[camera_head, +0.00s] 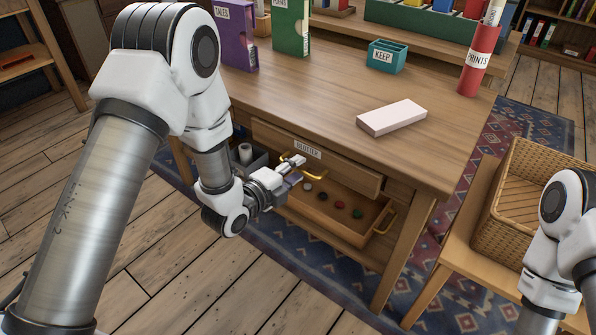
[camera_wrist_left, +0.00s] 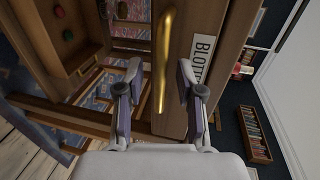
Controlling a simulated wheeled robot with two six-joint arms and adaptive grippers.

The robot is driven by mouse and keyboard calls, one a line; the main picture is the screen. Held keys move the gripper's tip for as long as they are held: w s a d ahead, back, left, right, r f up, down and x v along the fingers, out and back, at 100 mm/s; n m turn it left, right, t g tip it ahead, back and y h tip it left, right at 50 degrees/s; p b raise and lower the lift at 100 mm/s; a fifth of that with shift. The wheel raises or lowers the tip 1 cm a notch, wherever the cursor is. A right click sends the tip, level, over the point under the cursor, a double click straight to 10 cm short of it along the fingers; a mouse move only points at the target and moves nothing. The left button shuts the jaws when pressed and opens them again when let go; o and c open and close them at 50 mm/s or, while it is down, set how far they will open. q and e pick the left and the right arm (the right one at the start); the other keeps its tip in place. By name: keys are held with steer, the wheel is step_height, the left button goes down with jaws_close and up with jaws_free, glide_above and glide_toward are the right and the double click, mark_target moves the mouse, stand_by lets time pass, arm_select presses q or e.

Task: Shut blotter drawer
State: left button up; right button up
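The blotter drawer (camera_head: 345,174) is the upper wooden drawer under the desk top, with a white label (camera_head: 307,150) on its front. Its right end appears to stand slightly out from the desk frame. Its brass handle (camera_head: 293,159) is partly hidden by my left gripper (camera_head: 294,173). In the left wrist view, the gripper (camera_wrist_left: 158,78) is open, its fingers on either side of the brass handle (camera_wrist_left: 165,50). I cannot tell whether they touch it. The drawer front (camera_wrist_left: 190,35) is close ahead. My right gripper is out of view; only part of that arm shows.
A lower drawer (camera_head: 330,212) stands open beneath, holding several small coloured round things. A pale box (camera_head: 391,118), teal KEEP bin (camera_head: 387,56) and red tube (camera_head: 478,62) stand on the desk (camera_head: 300,95). A wicker basket (camera_head: 510,205) is at right.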

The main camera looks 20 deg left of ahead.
mark_target(308, 165)
arm_select(q)
steer(key=shift+w+d+f, duration=0.1)
steer(key=shift+w+d, duration=0.1)
steer(key=shift+w, duration=0.35)
jaws_close()
steer(key=x, duration=0.4)
steer(key=shift+r, duration=0.55)
jaws_free()
steer(key=shift+w, duration=0.1)
